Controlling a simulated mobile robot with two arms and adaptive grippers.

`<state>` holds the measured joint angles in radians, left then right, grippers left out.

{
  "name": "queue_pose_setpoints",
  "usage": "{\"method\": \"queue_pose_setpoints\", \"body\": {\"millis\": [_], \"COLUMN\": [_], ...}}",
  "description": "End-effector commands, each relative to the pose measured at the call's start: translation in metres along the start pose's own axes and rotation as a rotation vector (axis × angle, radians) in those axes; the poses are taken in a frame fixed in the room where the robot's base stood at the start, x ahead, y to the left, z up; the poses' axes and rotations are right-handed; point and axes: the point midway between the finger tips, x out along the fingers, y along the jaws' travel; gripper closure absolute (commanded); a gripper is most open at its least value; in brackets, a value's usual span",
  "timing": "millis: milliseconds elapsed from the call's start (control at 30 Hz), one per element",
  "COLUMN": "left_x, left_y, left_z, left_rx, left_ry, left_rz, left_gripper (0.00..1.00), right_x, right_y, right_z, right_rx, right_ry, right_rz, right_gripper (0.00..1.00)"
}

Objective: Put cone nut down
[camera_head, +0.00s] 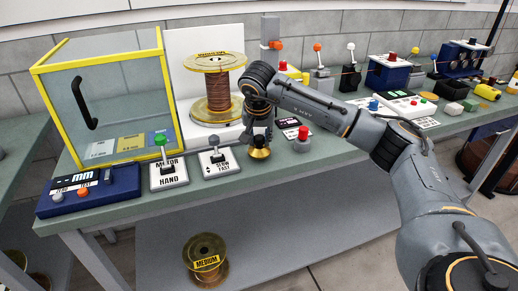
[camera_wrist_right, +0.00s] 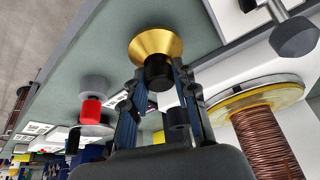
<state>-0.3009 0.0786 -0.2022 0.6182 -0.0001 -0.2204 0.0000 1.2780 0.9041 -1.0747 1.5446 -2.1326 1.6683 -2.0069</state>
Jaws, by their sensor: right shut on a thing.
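The cone nut (camera_head: 259,149) is a brass cone with a dark hub, at the green bench's front part in the head view. In the right wrist view the cone nut (camera_wrist_right: 158,50) sits at the tips of my right gripper (camera_wrist_right: 160,88), whose fingers close on its dark hub. In the head view my right gripper (camera_head: 257,128) points down from above onto the nut. The nut is at or just above the bench top; I cannot tell whether it touches. My left gripper is not in view.
A spool of copper wire (camera_head: 222,95) stands behind the nut against a white panel (camera_head: 185,48). A speed lever box (camera_head: 214,163) is left of the nut, a red button (camera_head: 303,134) right. The bench's front edge (camera_head: 262,180) is close. A medium spool (camera_head: 205,261) sits below.

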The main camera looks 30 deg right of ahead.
Motion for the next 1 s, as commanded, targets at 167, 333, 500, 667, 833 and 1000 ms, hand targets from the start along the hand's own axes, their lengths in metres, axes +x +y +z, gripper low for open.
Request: {"method": "queue_pose_setpoints", "body": {"millis": [167, 333, 500, 667, 833, 1000], "left_x": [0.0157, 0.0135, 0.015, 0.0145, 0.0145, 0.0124], "left_y": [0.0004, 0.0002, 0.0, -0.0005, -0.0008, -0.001], "left_z": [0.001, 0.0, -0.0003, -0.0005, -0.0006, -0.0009], "left_rx": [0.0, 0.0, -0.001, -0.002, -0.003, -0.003], "left_ry": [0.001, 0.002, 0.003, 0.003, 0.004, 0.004], "left_rz": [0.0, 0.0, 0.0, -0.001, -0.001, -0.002], "left_gripper": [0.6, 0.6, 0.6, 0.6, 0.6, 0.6], "right_x": [0.0164, 0.0145, 0.0182, 0.0179, 0.0179, 0.0129], "right_y": [-0.0007, -0.0008, -0.0007, -0.0006, -0.0006, -0.0008], "right_z": [0.007, 0.0064, 0.0081, 0.0081, 0.0081, 0.006], "right_rx": [0.0, 0.0, -0.001, -0.001, -0.001, 0.0], "right_ry": [0.002, 0.001, 0.001, 0.0, 0.0, 0.001], "right_rz": [-0.002, -0.002, -0.001, -0.001, -0.001, -0.001], "right_gripper": [1.0, 1.0, 1.0, 0.49, 0.49, 0.49]}}
